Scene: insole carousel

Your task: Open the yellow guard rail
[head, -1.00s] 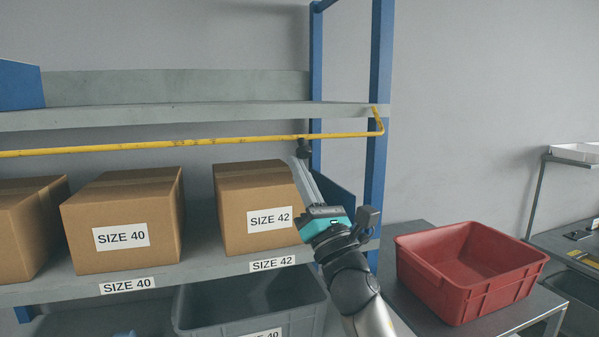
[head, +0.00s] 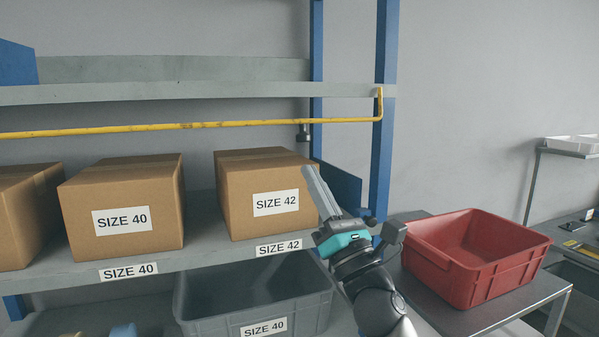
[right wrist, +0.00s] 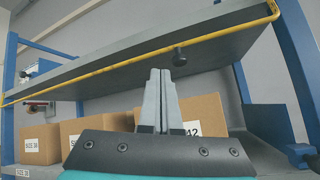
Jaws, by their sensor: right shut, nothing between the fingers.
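The yellow guard rail (head: 200,126) runs across the front of the rack, in front of the upper shelf's underside and above the boxes. Its right end bends up to the shelf near the blue post. It also shows in the right wrist view (right wrist: 140,61), with a dark knob (right wrist: 180,56) near it. My right gripper (head: 307,172) is shut and empty. It points up and left, below the rail and apart from it, in front of the SIZE 42 box's right side. My left gripper is not in view.
Cardboard boxes stand on the shelf below the rail, marked SIZE 40 (head: 122,205) and SIZE 42 (head: 262,195). A grey bin (head: 250,305) sits underneath. A blue post (head: 385,130) stands at right. A red crate (head: 475,258) rests on a side table.

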